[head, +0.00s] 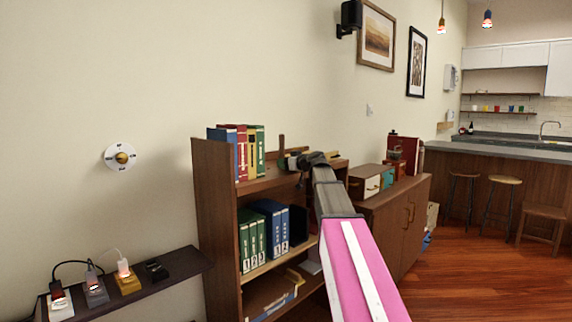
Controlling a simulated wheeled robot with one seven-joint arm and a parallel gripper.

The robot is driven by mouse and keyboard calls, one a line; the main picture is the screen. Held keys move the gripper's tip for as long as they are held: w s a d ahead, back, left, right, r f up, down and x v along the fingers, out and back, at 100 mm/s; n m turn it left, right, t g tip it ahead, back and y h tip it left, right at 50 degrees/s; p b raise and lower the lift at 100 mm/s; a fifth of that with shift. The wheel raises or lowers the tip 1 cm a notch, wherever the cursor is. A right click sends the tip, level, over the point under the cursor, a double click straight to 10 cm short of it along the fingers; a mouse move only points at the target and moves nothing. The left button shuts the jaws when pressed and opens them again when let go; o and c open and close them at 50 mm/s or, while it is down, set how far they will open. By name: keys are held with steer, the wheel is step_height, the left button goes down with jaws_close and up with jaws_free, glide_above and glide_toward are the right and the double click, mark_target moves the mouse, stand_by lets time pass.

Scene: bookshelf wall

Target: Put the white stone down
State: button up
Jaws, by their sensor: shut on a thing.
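My gripper (301,163) is at the end of my outstretched arm, at the top of the dark wooden bookshelf (213,205). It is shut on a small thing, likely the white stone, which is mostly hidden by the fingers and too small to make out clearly. I cannot tell whether the stone touches the top of the bookshelf. Several books (242,152) stand upright on the bookshelf's upper level, to the left of my gripper.
Green and blue binders (262,230) fill the middle shelf. A wooden cabinet (401,207) with boxes on it stands to the right.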

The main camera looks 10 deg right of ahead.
steer(key=o, duration=1)
steer(key=v, duration=1.2)
steer(key=s+a+f+m+g+h, duration=0.1)
steer(key=s+f, duration=0.4)
steer(key=f, duration=0.9)
steer(key=s+a+f+m+g+h, duration=0.2)
steer(key=s+a+f+g+h, duration=0.1)
steer(key=f, duration=1.1)
steer(key=s+a+f+m+g+h, duration=0.2)
steer(key=s+a+f+g, duration=0.2)
steer(key=s+f, duration=0.5)
step_height(320, 180, down, 6)
steer(key=shift+s+f+g, duration=0.1)
steer(key=shift+s+g, duration=0.15)
steer(key=shift+g, duration=0.85)
steer(key=s+f+g+h, duration=0.1)
steer(key=s+f, duration=0.2)
steer(key=s+f+m+g+h, duration=0.1)
steer(key=s+f, duration=0.2)
steer(key=s+d+f+m+g+h, duration=0.1)
steer(key=s+f, duration=0.2)
steer(key=s, duration=0.1)
steer(key=shift+f+h, duration=0.15)
steer(key=shift+h, duration=0.15)
